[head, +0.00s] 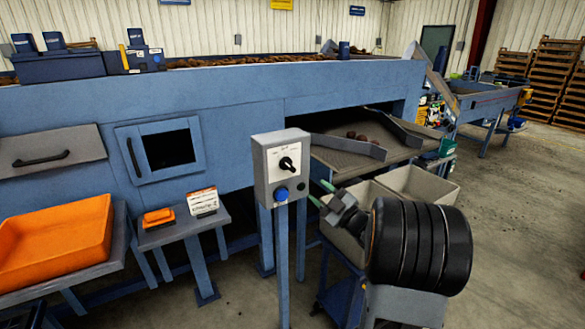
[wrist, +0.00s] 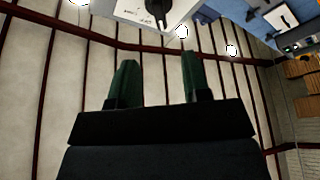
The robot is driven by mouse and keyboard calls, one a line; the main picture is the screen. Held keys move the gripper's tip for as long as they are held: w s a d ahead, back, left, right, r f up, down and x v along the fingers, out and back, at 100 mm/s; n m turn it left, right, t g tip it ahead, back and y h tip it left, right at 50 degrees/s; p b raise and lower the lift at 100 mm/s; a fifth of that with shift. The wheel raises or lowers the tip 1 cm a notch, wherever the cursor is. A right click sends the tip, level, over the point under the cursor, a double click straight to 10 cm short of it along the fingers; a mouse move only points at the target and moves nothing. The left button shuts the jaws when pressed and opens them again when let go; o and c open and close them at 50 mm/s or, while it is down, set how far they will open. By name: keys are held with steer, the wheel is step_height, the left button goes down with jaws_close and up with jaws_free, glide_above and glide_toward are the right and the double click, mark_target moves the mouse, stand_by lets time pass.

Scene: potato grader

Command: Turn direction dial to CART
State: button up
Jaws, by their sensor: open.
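The direction dial (head: 287,164) is a black knob on a white label plate, on the front of a grey control box (head: 262,184) on a post. Its pointer looks slanted, but the label words are too small to read. In the wrist view the dial (wrist: 158,10) is at the top edge, partly cut off, beyond my fingertips. My gripper (head: 320,194) is to the right of the box, its two green fingers apart and empty, pointing toward the box. The wrist view also shows my gripper (wrist: 159,62) open, with nothing between its fingers and apart from the dial.
The blue grader (head: 220,100) stands behind. Grey bins (head: 420,184) are behind my arm. An orange tray (head: 55,240) is at left.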

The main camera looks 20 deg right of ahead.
mark_target(291, 168)
steer(key=p+x, duration=0.3)
steer(key=x, duration=0.8)
steer(key=shift+w+a+r, duration=0.1)
steer(key=shift+w, duration=0.1)
steer(key=shift+c, duration=0.3)
jaws_close()
